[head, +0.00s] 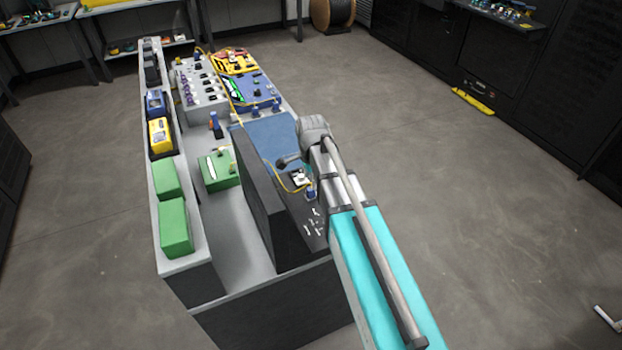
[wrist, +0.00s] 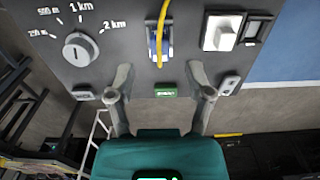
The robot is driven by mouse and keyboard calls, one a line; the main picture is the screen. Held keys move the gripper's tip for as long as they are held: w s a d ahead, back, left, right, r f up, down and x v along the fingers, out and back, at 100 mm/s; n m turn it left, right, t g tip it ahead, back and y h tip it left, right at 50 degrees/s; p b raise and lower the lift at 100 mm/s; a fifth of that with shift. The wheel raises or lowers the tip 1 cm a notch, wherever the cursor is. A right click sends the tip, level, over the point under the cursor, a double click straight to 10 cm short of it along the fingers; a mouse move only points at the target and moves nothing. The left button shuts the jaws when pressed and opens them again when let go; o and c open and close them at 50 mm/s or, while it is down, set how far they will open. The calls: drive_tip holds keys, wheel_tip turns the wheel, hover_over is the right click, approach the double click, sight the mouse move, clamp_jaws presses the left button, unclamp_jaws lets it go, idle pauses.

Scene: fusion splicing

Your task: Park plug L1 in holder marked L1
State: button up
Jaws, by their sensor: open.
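My gripper (wrist: 158,70) is open, with one finger on each side in the wrist view and nothing between the tips. Just beyond the tips, a blue plug-like fitting (wrist: 151,42) with a yellow fibre (wrist: 160,18) running to it sits on a dark grey panel. In the head view a small blue fitting (head: 311,195) sits beside my arm, with yellow fibre close by. I cannot read an L1 mark on any fitting or holder, so I cannot tell which is plug L1. My arm hides most of the gripper in the head view.
The panel carries a length knob (wrist: 76,49), a white switch (wrist: 221,33) and a green tag (wrist: 165,90). A tall black panel (head: 262,200) stands left of my arm. A blue mat (head: 272,135) lies behind it. Green boxes (head: 175,228) line the left shelf.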

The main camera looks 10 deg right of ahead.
wheel_tip(320, 180, up, 3)
drive_tip(key=p, duration=0.2)
drive_tip(key=shift+r+p, duration=0.2)
drive_tip(key=shift+p, duration=0.2)
wheel_tip(320, 180, up, 5)
drive_tip(key=s+a+p, duration=0.2)
drive_tip(key=s+p, duration=0.1)
drive_tip(key=p, duration=0.2)
drive_tip(key=w+f+b, duration=0.1)
drive_tip(key=w, duration=0.2)
drive_tip(key=w+f+b, duration=0.2)
drive_tip(key=w, duration=0.1)
drive_tip(key=w+a+f+b, duration=0.1)
drive_tip(key=w, duration=0.2)
drive_tip(key=shift+w+a+f, duration=0.1)
drive_tip(key=shift+w+f, duration=0.1)
drive_tip(key=shift+w, duration=0.05)
drive_tip(key=b, duration=0.7)
hover_over(296, 174)
wheel_tip(296, 174, down, 6)
drive_tip(key=shift+w+f, duration=0.15)
drive_tip(key=shift+f, duration=0.35)
drive_tip(key=shift+f+b, duration=0.85)
drive_tip(key=shift+b, duration=0.25)
wheel_tip(296, 174, up, 8)
drive_tip(key=p, duration=0.7)
drive_tip(key=shift+f+p, duration=0.2)
drive_tip(key=shift+p, duration=0.15)
drive_tip(key=shift+s, duration=0.2)
